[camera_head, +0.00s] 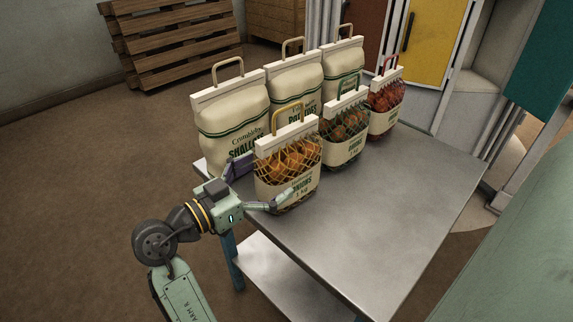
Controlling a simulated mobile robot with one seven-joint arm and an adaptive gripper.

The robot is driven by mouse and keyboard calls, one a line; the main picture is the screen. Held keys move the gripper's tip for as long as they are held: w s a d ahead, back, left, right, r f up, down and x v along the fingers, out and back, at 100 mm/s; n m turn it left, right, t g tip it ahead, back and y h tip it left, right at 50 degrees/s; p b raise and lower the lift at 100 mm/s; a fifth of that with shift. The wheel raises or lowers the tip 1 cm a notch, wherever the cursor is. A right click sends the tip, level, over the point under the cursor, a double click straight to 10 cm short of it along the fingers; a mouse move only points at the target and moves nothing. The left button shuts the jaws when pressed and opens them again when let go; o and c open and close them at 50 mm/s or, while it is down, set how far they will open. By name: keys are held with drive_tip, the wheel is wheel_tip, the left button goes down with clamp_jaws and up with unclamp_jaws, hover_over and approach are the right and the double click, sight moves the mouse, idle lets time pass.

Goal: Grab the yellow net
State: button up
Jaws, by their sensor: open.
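The yellow net (287,162) stands upright at the near left of the metal table. It has a yellow mesh, a yellow handle, a cream top band and an onions label. My gripper (262,184) is open at its left side. One finger reaches behind the net's left edge, and the other lies across its lower front. The net sits partly between the two fingers. I cannot tell whether either finger touches it.
A green net (344,130) and a red net (386,103) stand to the right in the same row. Large cream sacks (233,118) stand close behind. The metal table (400,215) is clear at the front and right.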

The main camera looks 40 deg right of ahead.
sight(289, 160)
drive_tip(key=d, duration=0.2)
drive_tip(key=d+p, duration=0.1)
drive_tip(key=d, duration=0.1)
drive_tip(key=d+p, duration=0.1)
drive_tip(key=d, duration=0.1)
drive_tip(key=shift+w+r, duration=0.15)
drive_tip(key=shift+w, duration=0.2)
drive_tip(key=shift+d, duration=0.35)
drive_tip(key=c, duration=2)
